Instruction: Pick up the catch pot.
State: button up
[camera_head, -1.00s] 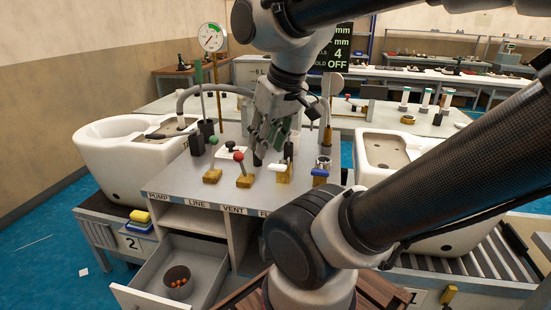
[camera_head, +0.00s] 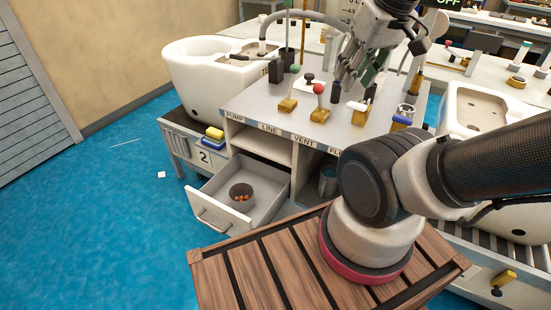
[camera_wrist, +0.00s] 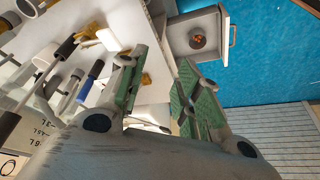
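A small dark round pot (camera_head: 241,192) with orange bits inside stands in the open drawer (camera_head: 212,212) of the bench. It also shows in the wrist view (camera_wrist: 198,43), beyond the fingers. A second grey pot (camera_head: 327,182) stands in the open bay below the bench top, partly hidden by my arm. I cannot tell from looks alone which is the catch pot. My gripper (camera_head: 350,94) is above the bench top, up and to the right of both pots. In the wrist view its green-padded fingers (camera_wrist: 163,60) are apart with nothing held.
Red-knobbed (camera_head: 319,88) and white-handled (camera_head: 357,105) levers stand on the bench top near my gripper. White toilets stand left (camera_head: 205,85) and right (camera_head: 470,115). A slatted wooden deck (camera_head: 270,275) is in front.

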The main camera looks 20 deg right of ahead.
aim_at(241, 195)
jog(key=k+l+u, duration=0.3)
jog(key=k+l, duration=0.25)
jog(key=k+l+u, duration=0.3)
jog(key=k+l, duration=0.3)
